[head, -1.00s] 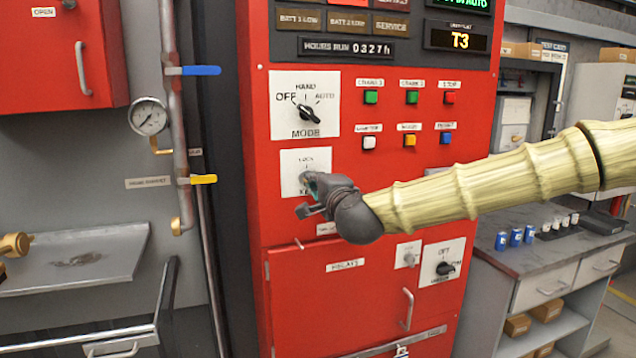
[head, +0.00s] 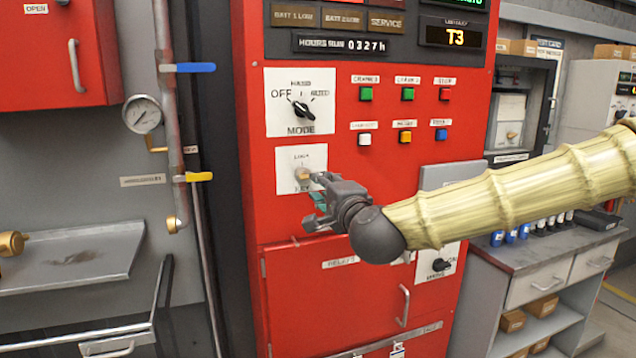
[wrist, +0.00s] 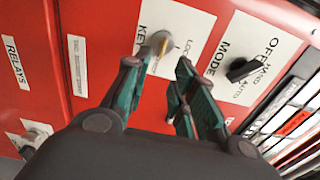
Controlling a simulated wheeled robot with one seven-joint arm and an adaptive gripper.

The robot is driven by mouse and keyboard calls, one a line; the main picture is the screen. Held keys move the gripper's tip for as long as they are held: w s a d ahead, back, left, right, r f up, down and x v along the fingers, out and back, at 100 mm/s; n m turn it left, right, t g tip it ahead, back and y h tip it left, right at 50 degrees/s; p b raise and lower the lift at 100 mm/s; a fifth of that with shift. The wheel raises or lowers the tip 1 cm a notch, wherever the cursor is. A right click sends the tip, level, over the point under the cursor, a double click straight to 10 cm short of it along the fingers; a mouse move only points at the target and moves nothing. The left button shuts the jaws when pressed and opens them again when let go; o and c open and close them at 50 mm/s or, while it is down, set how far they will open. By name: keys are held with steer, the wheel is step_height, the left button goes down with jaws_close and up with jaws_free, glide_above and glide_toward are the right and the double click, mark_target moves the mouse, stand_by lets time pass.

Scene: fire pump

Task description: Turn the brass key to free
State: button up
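The brass key (head: 302,174) sits in the white key switch plate (head: 285,161) on the red panel, below the mode knob. The plate reads LOCK above the key; its lower text is partly covered by my gripper. My gripper (head: 316,199) is just below and right of the key in the head view. In the wrist view, the key (wrist: 160,43) shows just beyond the gap between the two teal-padded fingers of my gripper (wrist: 164,62). The fingers are apart, with nothing between them. I cannot tell exactly which way the key points.
The mode knob (head: 301,109) is above the key, with several coloured buttons (head: 407,94) to the right. A relays door with a handle (head: 404,305) is below. A pipe with a yellow lever (head: 198,177) stands left of the panel.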

steer(key=shift+v, duration=2.45)
steer(key=s+d+f+n+g+h+p, duration=0.1)
steer(key=s+f+n+g+p, duration=0.25)
steer(key=f, duration=1.55)
steer(key=s+f+n+g+p, duration=0.25)
steer(key=s+f+g, duration=0.25)
steer(key=f, duration=1.3)
steer(key=s+d+f+n+g+h+p, duration=0.15)
steer(key=s+d+f, duration=0.25)
steer(key=s+f, duration=0.4)
steer(key=s+d+f+n+g+h+p, duration=0.1)
steer(key=s+d+f+n+g, duration=0.25)
steer(key=s+f, duration=0.5)
steer(key=s+d+f+n+g+h+p, duration=0.1)
steer(key=s+d, duration=0.3)
steer(key=s, duration=0.4)
steer(key=s+d+f+n+g+h+p, duration=0.1)
steer(key=s+d+f+n+g, duration=0.1)
steer(key=s+d+f, duration=0.2)
steer(key=s+d, duration=0.1)
steer(key=s, duration=0.2)
steer(key=shift+s+d+g, duration=0.2)
steer(key=shift+s+g, duration=0.15)
steer(key=shift+s, duration=0.05)
steer(key=shift+o, duration=0.8)
steer(key=shift+r, duration=0.1)
